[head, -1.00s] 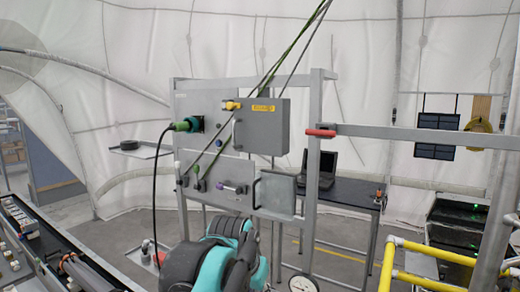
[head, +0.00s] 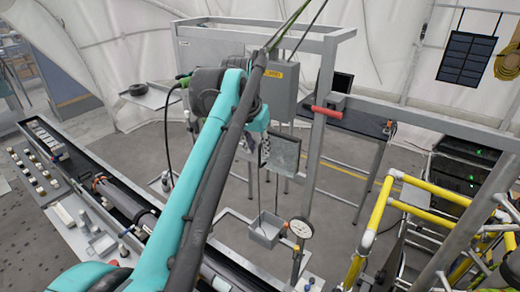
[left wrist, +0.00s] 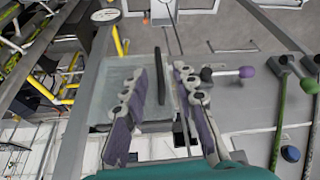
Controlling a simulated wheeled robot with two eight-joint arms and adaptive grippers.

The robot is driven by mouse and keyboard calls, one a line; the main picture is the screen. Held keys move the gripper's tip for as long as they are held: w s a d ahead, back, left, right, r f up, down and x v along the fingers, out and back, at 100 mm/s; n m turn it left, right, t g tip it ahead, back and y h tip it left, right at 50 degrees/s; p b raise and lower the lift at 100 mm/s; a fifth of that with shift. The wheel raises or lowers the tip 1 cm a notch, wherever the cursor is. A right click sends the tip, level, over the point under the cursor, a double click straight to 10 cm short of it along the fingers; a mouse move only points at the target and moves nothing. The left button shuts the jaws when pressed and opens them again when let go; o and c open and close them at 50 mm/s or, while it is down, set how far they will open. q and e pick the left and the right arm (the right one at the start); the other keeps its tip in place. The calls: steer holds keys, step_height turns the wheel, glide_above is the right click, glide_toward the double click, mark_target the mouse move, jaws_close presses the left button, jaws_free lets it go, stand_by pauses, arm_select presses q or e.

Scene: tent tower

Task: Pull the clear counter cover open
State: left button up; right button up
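The clear counter cover (head: 285,152) is a see-through, greyish square plate on the grey panel. In the left wrist view the cover (left wrist: 108,88) has a dark bar handle (left wrist: 161,90) along its right edge. It looks closed against the panel. My left gripper (head: 262,152) is at the cover's left side in the head view, partly hidden by my arm. In the left wrist view my left gripper (left wrist: 159,70) is open, with the handle between its spread fingers. Contact is not visible. My right gripper is not in view.
A grey box (head: 282,90) with a yellow label is above the cover. A purple-knobbed lever (left wrist: 247,72) and a green lever (left wrist: 279,120) are right of it in the wrist view.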

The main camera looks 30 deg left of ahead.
mark_target(260, 165)
arm_select(q)
steer(key=x, duration=0.3)
steer(key=shift+w+f, duration=0.1)
steer(key=shift+w, duration=0.05)
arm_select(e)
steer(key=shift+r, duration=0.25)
arm_select(q)
jaws_close()
steer(key=shift+d, duration=0.1)
